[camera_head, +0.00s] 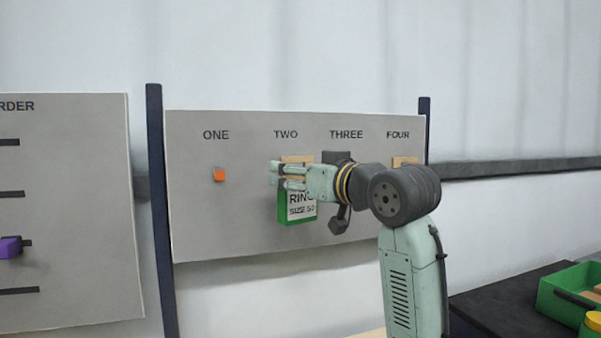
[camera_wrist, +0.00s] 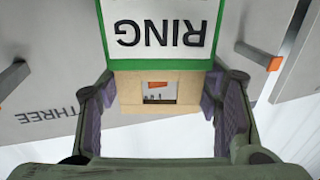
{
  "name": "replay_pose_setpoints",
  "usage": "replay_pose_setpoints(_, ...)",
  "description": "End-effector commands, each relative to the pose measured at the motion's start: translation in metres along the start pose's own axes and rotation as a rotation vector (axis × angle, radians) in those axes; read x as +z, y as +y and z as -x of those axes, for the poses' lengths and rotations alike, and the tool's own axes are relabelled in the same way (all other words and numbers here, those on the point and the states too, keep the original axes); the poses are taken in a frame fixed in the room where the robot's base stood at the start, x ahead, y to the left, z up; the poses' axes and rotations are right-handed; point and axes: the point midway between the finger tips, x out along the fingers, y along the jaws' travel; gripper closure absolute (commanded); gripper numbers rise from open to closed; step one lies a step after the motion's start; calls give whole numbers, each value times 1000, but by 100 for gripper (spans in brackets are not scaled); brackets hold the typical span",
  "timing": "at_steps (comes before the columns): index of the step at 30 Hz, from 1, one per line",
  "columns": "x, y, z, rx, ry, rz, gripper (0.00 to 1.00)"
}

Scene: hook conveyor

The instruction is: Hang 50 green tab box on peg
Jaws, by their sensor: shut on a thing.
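The green box (camera_head: 298,207) has a white label reading RING and SIZE 50, and a tan tab on top. My gripper (camera_head: 274,176) is shut on this tab and holds the box upright in front of the board below the word TWO. In the wrist view the tab (camera_wrist: 126,94) sits between my two fingers (camera_wrist: 160,98), with the label (camera_wrist: 158,28) above it. An orange peg tip (camera_wrist: 155,85) shows through the tab's square hole. I cannot tell whether the peg is in the hole or behind it.
The grey board (camera_head: 200,228) has words ONE to FOUR. An orange-tipped peg (camera_head: 219,174) under ONE is bare. A tan tab (camera_head: 404,161) shows under FOUR, partly behind my arm. A left board (camera_head: 70,270) holds a purple item (camera_head: 10,247). A green bin (camera_head: 560,300) stands lower right.

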Motion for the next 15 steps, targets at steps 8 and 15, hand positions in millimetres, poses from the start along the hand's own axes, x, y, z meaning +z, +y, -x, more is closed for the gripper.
replay_pose_setpoints(8, 0, 4, -17, -1, -1, 0, 70)
replay_pose_setpoints(15, 2, 8, -30, -1, -1, -2, 70)
